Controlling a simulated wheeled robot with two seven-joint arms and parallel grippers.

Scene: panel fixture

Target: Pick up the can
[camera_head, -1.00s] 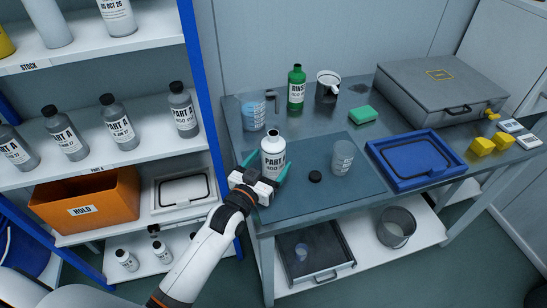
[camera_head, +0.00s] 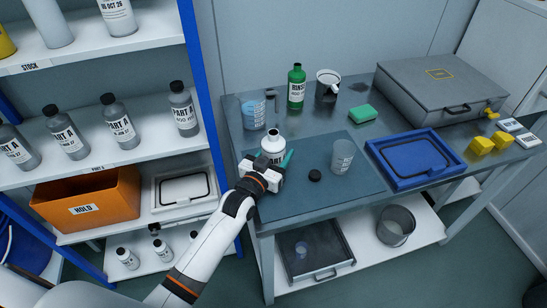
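A white bottle-like can (camera_head: 272,145) with a label and an uncapped neck stands upright on the dark mat at the table's front left. My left gripper (camera_head: 271,165) is at its near side and covers its lower part. One teal finger shows close along the can's right side; the other finger is mostly hidden. I cannot tell whether the fingers touch or grip the can. A black cap (camera_head: 315,175) lies on the mat to the right. My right gripper is not in view.
A clear cup (camera_head: 342,157) stands right of the cap. Behind are a blue-marked beaker (camera_head: 254,114), a green bottle (camera_head: 296,88), a dark mug (camera_head: 327,87) and a green sponge (camera_head: 362,113). A blue tray (camera_head: 402,183) lies right. A shelf with a blue post (camera_head: 205,90) stands left.

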